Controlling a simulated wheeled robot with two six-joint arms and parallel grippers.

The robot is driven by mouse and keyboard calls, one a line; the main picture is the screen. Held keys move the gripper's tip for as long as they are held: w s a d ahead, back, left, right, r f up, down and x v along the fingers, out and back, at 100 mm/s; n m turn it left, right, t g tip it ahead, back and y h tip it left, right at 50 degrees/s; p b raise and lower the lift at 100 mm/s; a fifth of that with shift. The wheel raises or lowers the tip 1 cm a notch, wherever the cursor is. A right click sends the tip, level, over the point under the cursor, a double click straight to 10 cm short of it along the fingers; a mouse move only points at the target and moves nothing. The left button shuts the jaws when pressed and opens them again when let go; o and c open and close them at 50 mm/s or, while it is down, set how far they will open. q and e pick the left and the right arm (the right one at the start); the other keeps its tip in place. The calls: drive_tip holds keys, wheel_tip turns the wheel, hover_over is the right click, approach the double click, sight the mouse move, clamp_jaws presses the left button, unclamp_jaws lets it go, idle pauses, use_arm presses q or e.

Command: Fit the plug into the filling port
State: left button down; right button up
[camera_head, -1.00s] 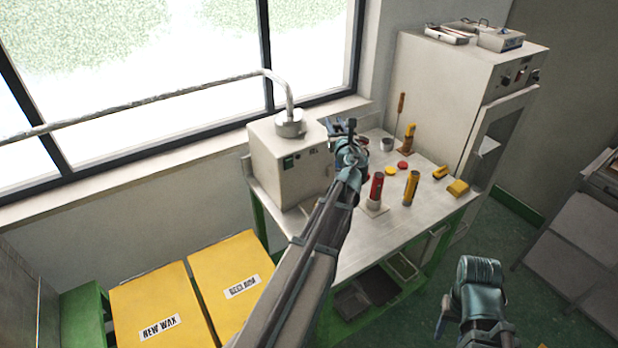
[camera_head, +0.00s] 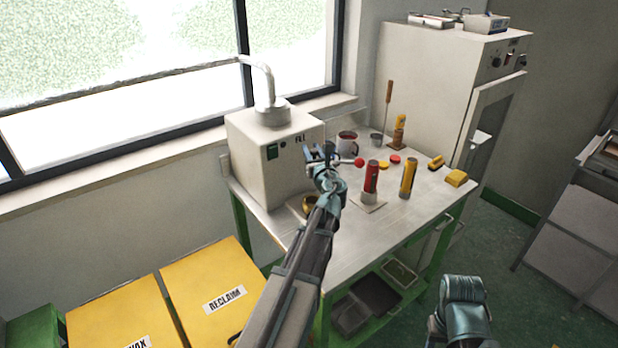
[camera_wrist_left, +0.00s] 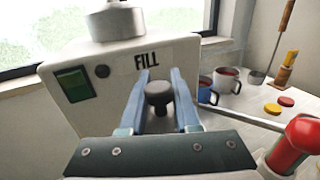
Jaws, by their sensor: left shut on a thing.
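The dark plug (camera_wrist_left: 159,97) has a round, mushroom-like head and shows in the left wrist view between the two blue fingers of my left gripper (camera_wrist_left: 160,90). The gripper is shut on it. In the head view my left gripper (camera_head: 322,155) is close to the front right of the white machine (camera_head: 262,160). The machine's face carries the word FILL (camera_wrist_left: 147,62), just beyond the fingertips. I cannot make out the filling port; the plug and fingers cover that area. My right gripper (camera_head: 463,290) hangs at the lower right, away from the table; its jaw opening is unclear.
A red cylinder (camera_head: 371,178) and a yellow cylinder (camera_head: 408,178) stand on the table (camera_head: 400,225) to the right. Mugs (camera_head: 346,142) stand behind. A rod with a red ball (camera_wrist_left: 302,132) reaches close to the fingers' right. Yellow bins (camera_head: 212,277) stand lower left.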

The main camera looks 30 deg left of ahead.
use_arm(q)
drive_tip(key=f+b, duration=0.4)
drive_tip(key=f, duration=0.1)
drive_tip(key=shift+a+f+b, duration=0.2)
drive_tip(key=shift+a+b, duration=0.1)
drive_tip(key=shift+b, duration=0.1)
drive_tip(key=shift+w+f, duration=0.1)
wheel_tip(320, 180, down, 6)
drive_tip(key=b, duration=0.5)
drive_tip(key=shift+b, duration=0.4)
drive_tip(key=shift+f+b, duration=2.2)
drive_tip(key=shift+b, duration=0.2)
idle(0.7)
drive_tip(key=c, duration=0.5)
unclamp_jaws()
drive_tip(key=shift+c, duration=0.2)
drive_tip(key=v, duration=1.4)
drive_tip(key=shift+a+r, duration=0.1)
